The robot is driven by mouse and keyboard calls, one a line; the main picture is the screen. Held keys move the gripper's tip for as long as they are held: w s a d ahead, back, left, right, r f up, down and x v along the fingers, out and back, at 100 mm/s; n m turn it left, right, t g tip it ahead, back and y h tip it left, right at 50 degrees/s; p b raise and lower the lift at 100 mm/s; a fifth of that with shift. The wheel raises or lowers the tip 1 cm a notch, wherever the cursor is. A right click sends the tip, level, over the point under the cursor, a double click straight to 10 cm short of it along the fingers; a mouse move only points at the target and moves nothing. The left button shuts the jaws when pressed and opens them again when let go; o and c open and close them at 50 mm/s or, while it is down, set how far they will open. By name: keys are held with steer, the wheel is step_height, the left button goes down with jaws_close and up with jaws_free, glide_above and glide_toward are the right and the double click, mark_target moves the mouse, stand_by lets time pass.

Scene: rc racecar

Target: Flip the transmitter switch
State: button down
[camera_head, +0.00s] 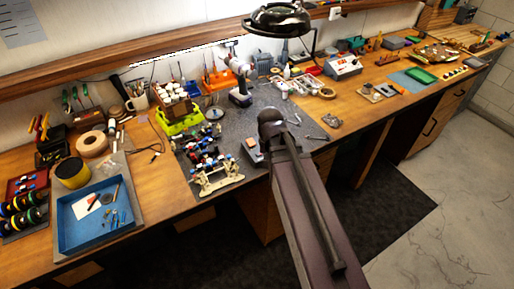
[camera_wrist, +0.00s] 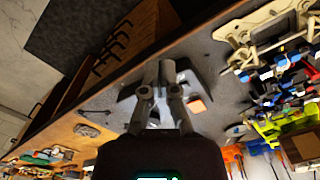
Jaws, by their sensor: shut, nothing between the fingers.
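A grey device that looks like the transmitter (camera_head: 253,155) lies on the dark mat near the bench's front edge, partly hidden by my arm. In the wrist view the dark grey transmitter (camera_wrist: 204,90) shows behind and beside my fingers, with an orange square part on it. Its switch is too small to make out. My gripper (camera_wrist: 166,68) is shut and empty, its fingertips over the middle of the transmitter in the picture. I cannot tell whether they touch it. In the head view my arm hides the gripper.
A car chassis (camera_head: 217,178) with blue and white parts lies close left of the transmitter. A blue tray (camera_head: 66,218) is further left. A drill (camera_head: 241,92) stands behind, and a lamp (camera_head: 277,18) hangs above the mat.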

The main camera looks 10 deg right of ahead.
mark_target(258, 154)
steer(key=w+r+m+p, duration=0.5)
steer(key=w+r+m, duration=0.1)
steer(key=w+m, duration=0.5)
steer(key=shift+w+a+m+p, duration=0.3)
steer(key=shift+w+a, duration=0.15)
steer(key=shift+w, duration=0.35)
steer(key=shift+f, duration=0.1)
step_height(258, 154, down, 14)
steer(key=b, duration=1.4)
steer(key=shift+d, duration=0.15)
